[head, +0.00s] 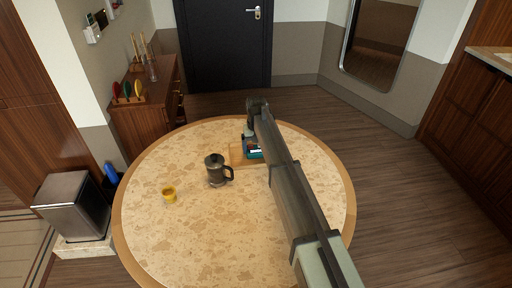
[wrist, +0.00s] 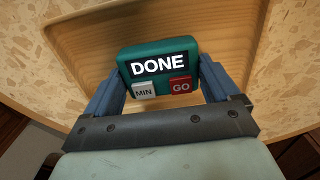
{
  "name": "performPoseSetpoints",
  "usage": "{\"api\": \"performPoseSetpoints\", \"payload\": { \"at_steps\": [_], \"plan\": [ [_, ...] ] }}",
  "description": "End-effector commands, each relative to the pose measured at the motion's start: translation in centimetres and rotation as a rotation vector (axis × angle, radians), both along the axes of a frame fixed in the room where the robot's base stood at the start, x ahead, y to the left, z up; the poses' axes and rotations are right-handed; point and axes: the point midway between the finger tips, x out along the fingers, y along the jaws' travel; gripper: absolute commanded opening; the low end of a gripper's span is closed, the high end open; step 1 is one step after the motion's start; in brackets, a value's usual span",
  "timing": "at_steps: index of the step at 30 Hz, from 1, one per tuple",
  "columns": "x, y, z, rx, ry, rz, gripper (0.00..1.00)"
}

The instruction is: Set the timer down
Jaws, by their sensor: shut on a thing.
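The timer (wrist: 158,72) is a teal block with a dark display reading DONE, a white MIN button and a red GO button. My gripper (wrist: 160,82) is shut on it, with one blue finger at each side. In the head view the timer (head: 252,151) shows partly behind my arm, over or on a wooden board (head: 236,154). The board (wrist: 225,25) also shows behind the timer in the wrist view. I cannot tell whether the timer touches the board.
The table's front is clear. A metal bin (head: 72,205) stands on the left.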

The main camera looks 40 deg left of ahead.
Motion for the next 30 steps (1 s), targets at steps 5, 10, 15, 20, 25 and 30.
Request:
{"api": "performPoseSetpoints", "payload": {
  "at_steps": [5, 10, 15, 20, 25, 30],
  "plan": [
    [0.0, 0.0, -0.3, -0.001, 0.001, 0.000, 0.91],
    [0.0, 0.0, -0.3, 0.000, 0.000, 0.000, 1.00],
    [0.0, 0.0, -0.2, 0.000, 0.000, 0.000, 1.00],
    [0.0, 0.0, 1.0, 0.001, -0.001, 0.000, 1.00],
    [0.0, 0.0, 3.7, 0.001, -0.001, 0.000, 1.00],
    [0.0, 0.1, 7.0, 0.001, -0.001, 0.000, 1.00]
  ]
}}
